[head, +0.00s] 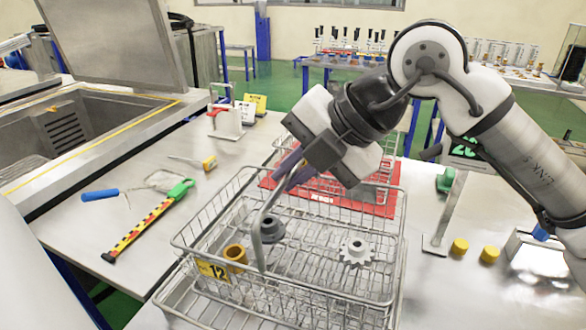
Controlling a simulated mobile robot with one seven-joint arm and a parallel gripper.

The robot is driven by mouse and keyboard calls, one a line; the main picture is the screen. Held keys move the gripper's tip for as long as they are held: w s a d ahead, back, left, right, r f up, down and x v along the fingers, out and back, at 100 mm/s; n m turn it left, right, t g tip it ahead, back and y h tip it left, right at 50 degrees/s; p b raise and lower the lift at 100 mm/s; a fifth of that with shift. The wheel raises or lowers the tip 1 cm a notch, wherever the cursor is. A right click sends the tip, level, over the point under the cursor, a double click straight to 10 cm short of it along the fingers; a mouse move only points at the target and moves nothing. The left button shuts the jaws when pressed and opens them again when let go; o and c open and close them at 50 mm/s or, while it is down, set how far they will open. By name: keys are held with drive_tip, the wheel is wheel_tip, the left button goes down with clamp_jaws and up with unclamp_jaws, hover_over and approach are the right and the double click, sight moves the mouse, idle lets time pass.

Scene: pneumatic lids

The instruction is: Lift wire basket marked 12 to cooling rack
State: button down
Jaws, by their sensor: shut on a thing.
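The wire basket marked 12 (290,283) is at the front centre in the head view, with a yellow number tag (214,271) at its front left corner. It holds a brown bushing (235,255), a dark grey flanged part (270,228) and a pale gear (355,251). My gripper (284,178) is above the basket's back part, shut on its grey bar handle (262,222). The fingertips are partly hidden. A lower wire frame (182,300), perhaps the cooling rack, shows under the basket. I cannot tell whether the two touch.
Another wire basket (376,178) stands behind on a red mat (382,208). A striped stick with a green handle (140,228) and a blue-handled tool (101,194) lie left. An open basin (60,135) is far left. Yellow caps (459,246) and a metal stand (444,215) are right.

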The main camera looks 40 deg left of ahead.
drive_tip(key=shift+r, duration=0.1)
drive_tip(key=c, duration=1.5)
unclamp_jaws()
drive_tip(key=shift+o, duration=0.2)
drive_tip(key=v, duration=1.3)
wheel_tip(320, 180, up, 13)
drive_tip(key=p, duration=1)
drive_tip(key=shift+d+f, duration=0.2)
drive_tip(key=shift+d, duration=0.05)
